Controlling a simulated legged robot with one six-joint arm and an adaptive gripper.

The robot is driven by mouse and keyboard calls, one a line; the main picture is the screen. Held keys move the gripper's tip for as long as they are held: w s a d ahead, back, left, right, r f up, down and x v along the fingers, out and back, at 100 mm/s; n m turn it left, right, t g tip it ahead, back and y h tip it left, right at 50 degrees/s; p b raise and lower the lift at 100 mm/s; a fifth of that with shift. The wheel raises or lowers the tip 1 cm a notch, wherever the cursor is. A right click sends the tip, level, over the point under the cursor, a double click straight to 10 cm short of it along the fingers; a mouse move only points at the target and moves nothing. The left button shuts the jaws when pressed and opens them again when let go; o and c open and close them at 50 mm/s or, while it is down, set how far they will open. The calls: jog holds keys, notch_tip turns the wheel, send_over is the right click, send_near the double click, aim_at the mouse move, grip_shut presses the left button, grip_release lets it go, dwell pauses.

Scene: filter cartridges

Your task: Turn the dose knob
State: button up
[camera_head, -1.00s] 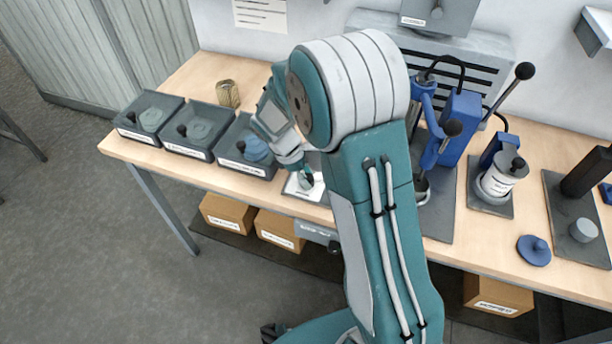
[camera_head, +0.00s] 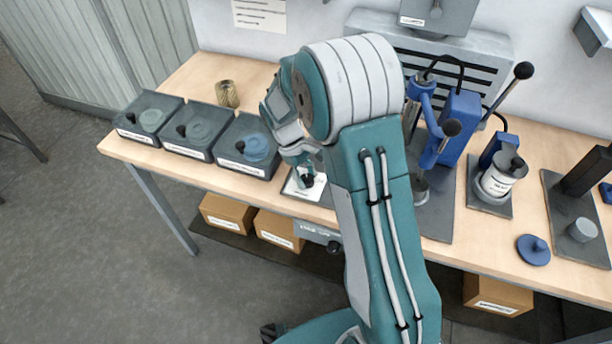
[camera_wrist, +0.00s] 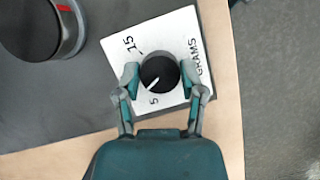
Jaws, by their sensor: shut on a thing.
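The dose knob (camera_wrist: 158,74) is a round black knob with a white pointer line. It sits on a white dial plate (camera_wrist: 180,34) marked 5, 15 and GRAMS. In the wrist view the pointer slants down and left, near the 5. My gripper (camera_wrist: 160,76) is shut on the knob, with one teal fingertip at each side. In the head view my gripper (camera_head: 306,180) is over the white plate (camera_head: 292,188) at the bench's front edge, and the knob is mostly hidden there by my fingers.
Several dark trays (camera_head: 196,131) stand left of the plate, with a brass cup (camera_head: 228,94) behind them. A blue lever press (camera_head: 458,120) stands to the right. In the wrist view a dark cylinder (camera_wrist: 38,28) with a red mark lies at upper left.

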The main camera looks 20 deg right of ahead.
jog(key=m+y, duration=0.1)
jog(key=m, duration=0.1)
jog(key=m+y, duration=0.1)
jog(key=m, duration=0.2)
jog(key=shift+w+m+g, duration=0.1)
jog(key=shift+m+g, duration=0.2)
jog(key=shift+g, duration=0.1)
dwell(0.3)
jog(key=o, duration=1.2)
jog(key=shift+c, duration=0.2)
jog(key=v, duration=1.1)
jog(key=shift+w+r, duration=0.3)
jog(key=shift+r, duration=0.05)
